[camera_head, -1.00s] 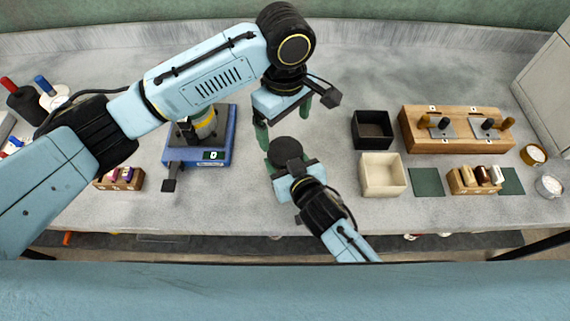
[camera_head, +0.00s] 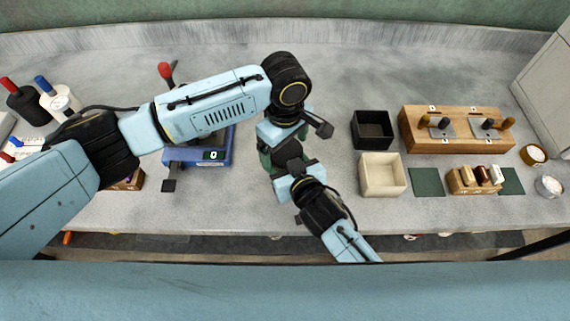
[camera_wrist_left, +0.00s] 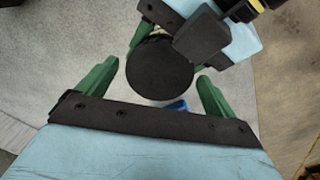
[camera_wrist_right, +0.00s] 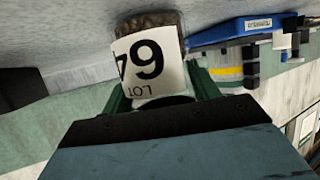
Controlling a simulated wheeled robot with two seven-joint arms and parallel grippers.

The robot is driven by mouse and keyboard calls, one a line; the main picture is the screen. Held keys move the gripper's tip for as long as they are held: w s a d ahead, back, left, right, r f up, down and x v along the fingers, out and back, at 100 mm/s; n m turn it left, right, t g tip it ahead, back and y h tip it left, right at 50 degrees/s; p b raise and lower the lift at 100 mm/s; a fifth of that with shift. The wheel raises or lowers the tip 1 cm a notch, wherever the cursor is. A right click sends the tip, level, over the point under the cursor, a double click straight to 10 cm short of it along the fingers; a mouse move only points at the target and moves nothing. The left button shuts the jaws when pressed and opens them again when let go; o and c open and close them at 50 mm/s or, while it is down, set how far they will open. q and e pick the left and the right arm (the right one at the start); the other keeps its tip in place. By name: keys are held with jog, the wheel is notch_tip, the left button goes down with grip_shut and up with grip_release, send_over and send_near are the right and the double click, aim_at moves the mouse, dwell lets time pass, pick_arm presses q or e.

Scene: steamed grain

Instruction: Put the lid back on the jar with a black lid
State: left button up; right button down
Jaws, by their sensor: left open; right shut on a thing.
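My right gripper (camera_head: 292,178) is shut on a jar (camera_wrist_right: 150,60) with brown grains and a white label, upside down in the right wrist view. A round black lid (camera_wrist_left: 158,68) sits at the jar's top; whether it is fully seated cannot be told. In the head view the lid (camera_head: 288,150) is partly hidden between the two grippers. My left gripper (camera_head: 280,140) is open above the jar. In the left wrist view its green fingers (camera_wrist_left: 158,74) stand on either side of the lid, with gaps between them and its rim.
A blue scale (camera_head: 200,156) stands to the left, mostly under my left arm. A black box (camera_head: 372,118), a cream box (camera_head: 395,190) and a wooden rack (camera_head: 455,145) stand to the right. The counter behind the grippers is clear.

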pick_arm(q)
jog(key=c, duration=1)
jog(key=m, duration=0.9)
jog(key=shift+m, duration=0.4)
jog(key=o, duration=1.1)
jog(key=shift+c, duration=0.2)
jog(key=shift+r, duration=2.25)
